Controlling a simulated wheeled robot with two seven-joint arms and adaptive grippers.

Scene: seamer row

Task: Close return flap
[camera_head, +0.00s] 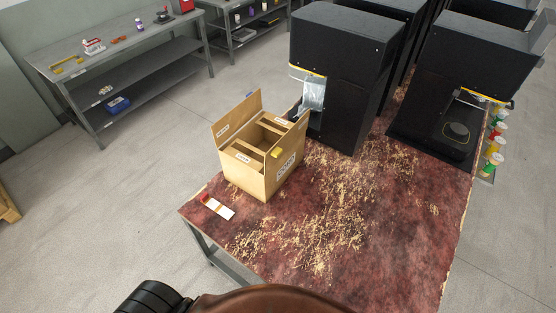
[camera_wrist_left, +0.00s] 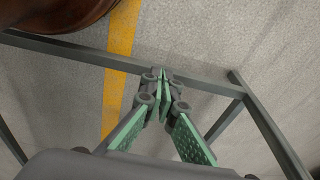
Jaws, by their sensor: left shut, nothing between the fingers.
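A tan box (camera_head: 262,160) stands on the left part of the red-brown table in the head view, open at the top with inner dividers. A flap (camera_head: 237,120) stands raised and tilted outward along its far left side. It carries a small label too small to read, so I cannot tell for sure that it is the return flap. A smaller raised panel shows at the right side. My left gripper (camera_wrist_left: 162,82) is shut and empty in the left wrist view, over the floor beside a table frame and away from the box. My right gripper is not in view.
The red-brown table (camera_head: 375,240) is strewn with yellowish shavings. A red-and-white card (camera_head: 217,207) lies in front of the box. Black machines (camera_head: 340,75) stand close behind and right of it. A grey workbench (camera_head: 120,45) is at the back left. The table's front is free of large objects.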

